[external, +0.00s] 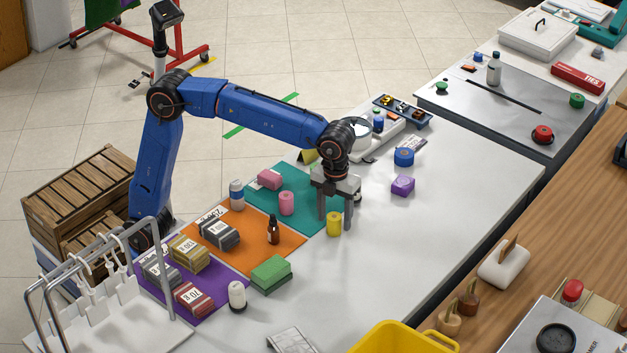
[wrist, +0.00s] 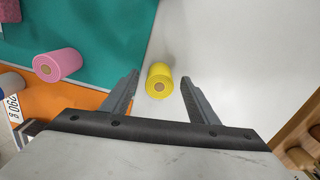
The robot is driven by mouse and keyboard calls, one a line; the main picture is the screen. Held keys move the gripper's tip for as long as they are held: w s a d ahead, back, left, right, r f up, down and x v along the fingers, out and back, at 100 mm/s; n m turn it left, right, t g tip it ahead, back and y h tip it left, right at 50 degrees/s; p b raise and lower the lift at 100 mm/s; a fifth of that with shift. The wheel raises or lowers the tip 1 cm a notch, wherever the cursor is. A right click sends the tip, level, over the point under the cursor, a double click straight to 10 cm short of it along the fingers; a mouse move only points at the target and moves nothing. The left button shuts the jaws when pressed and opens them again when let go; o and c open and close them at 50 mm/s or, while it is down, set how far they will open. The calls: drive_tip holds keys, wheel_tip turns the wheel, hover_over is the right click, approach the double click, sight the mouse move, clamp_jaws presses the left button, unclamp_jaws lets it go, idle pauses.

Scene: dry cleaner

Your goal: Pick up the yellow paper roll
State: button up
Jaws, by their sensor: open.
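The yellow paper roll (external: 334,223) stands upright on the white table, just off the edge of the teal mat. In the wrist view the yellow roll (wrist: 159,80) lies between and a little beyond the two fingertips. My gripper (external: 335,222) points down over it with its fingers apart. In the wrist view my open gripper (wrist: 158,78) has a finger on each side of the roll, with clear gaps and nothing held.
A pink roll (external: 286,203) and a pink block (external: 269,179) are on the teal mat (external: 300,222) to the left. A purple block (external: 402,185) and a blue roll (external: 403,156) stand behind right. A green sponge-like block (external: 271,273) is front left. The table right of the roll is clear.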

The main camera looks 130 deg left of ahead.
drive_tip(key=shift+f, duration=1)
drive_tip(key=c, duration=1.1)
drive_tip(key=shift+r, duration=0.1)
